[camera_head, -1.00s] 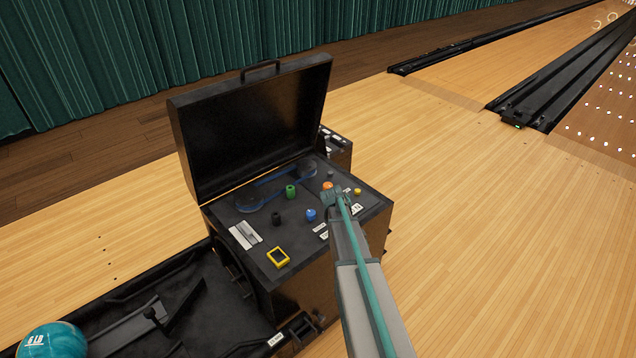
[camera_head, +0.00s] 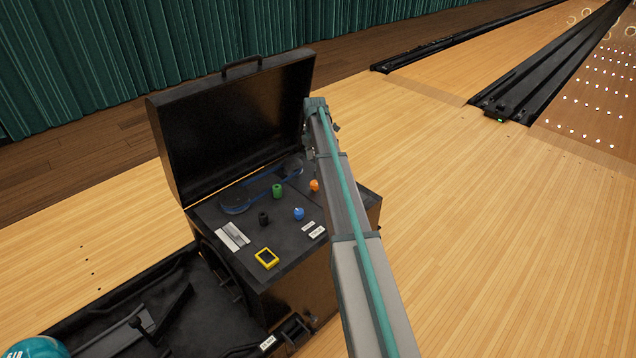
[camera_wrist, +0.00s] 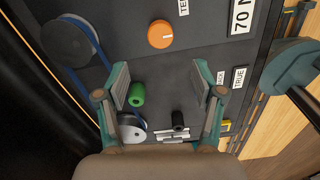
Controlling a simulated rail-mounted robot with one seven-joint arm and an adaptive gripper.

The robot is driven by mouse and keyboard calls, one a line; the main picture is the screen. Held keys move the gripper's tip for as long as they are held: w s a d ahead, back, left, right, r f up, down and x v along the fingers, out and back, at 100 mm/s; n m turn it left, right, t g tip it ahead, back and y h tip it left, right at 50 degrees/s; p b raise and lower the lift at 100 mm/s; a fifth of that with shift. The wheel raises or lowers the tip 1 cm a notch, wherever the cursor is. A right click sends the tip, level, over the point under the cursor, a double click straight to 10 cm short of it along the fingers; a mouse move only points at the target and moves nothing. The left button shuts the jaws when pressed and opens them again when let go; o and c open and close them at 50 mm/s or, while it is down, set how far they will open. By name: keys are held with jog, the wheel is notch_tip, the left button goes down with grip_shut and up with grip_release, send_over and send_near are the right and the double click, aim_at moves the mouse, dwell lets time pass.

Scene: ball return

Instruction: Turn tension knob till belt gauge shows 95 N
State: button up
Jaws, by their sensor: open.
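The orange knob (camera_wrist: 161,35) has a pale pointer line and stands on the dark panel, with a cut-off label starting "TE" (camera_wrist: 184,7) beside it. A white plate (camera_wrist: 242,16) beyond it reads "70" and a cut-off letter. My gripper (camera_wrist: 160,76) is open and empty, its fingers spread short of the orange knob, nearer the green knob (camera_wrist: 137,95). In the head view the orange knob (camera_head: 315,185) shows just left of my arm, which hides the panel's right part. The blue belt (camera_wrist: 93,30) runs around a grey pulley (camera_wrist: 66,42).
The machine's open lid (camera_head: 228,130) stands behind the panel, close to my arm. A blue knob (camera_head: 299,214), a black knob (camera_head: 264,219) and a yellow-framed device (camera_head: 267,258) sit on the panel. A teal ball (camera_head: 36,348) lies at lower left.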

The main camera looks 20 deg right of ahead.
aim_at(315, 182)
notch_tip(315, 182, down, 11)
jog(key=shift+r+p, duration=0.2)
jog(key=shift+p, duration=0.75)
jog(key=c, duration=1.1)
jog(key=shift+c, duration=0.2)
